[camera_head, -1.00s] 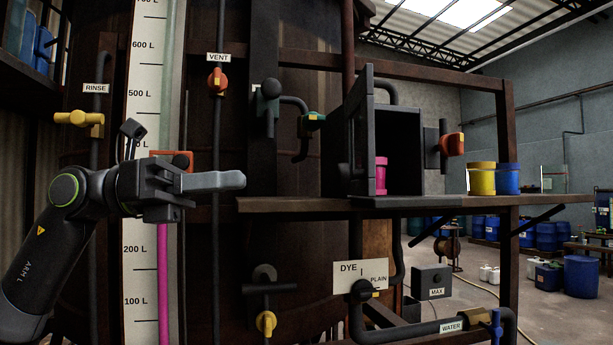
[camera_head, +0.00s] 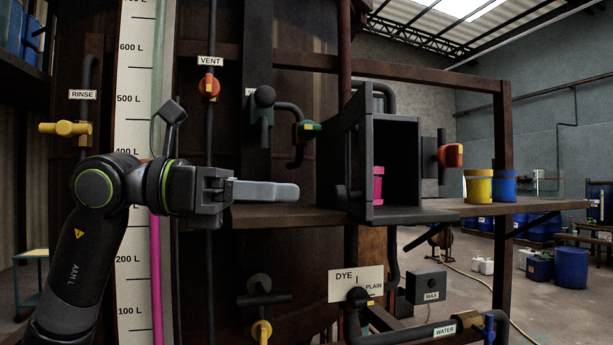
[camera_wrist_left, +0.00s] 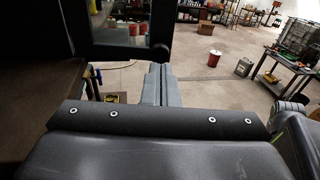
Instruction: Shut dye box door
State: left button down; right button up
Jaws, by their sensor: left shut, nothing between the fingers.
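The dye box (camera_head: 398,160) is a dark grey box on the brown shelf (camera_head: 300,217), its front open. Its dark framed door (camera_head: 367,165) stands swung out at the box's left side, seen nearly edge-on. A pink tub (camera_head: 378,186) shows inside. My left gripper (camera_head: 297,192) is shut and empty, pointing right, left of the door with a small gap in the picture. In the left wrist view, the shut fingers (camera_wrist_left: 160,68) point towards a dark window-like frame (camera_wrist_left: 120,50), which looks like the door; whether they touch cannot be told. My right gripper is out of view.
Yellow (camera_head: 478,187) and blue (camera_head: 503,187) tubs stand on the shelf right of the box. A red-orange valve (camera_head: 450,155) sits beside the box. The DYE plate (camera_head: 355,282) is below the shelf.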

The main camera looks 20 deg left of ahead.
aim_at(334, 195)
pick_arm(q)
jog(key=shift+p+x, duration=0.8)
jog(key=shift+x, duration=1.1)
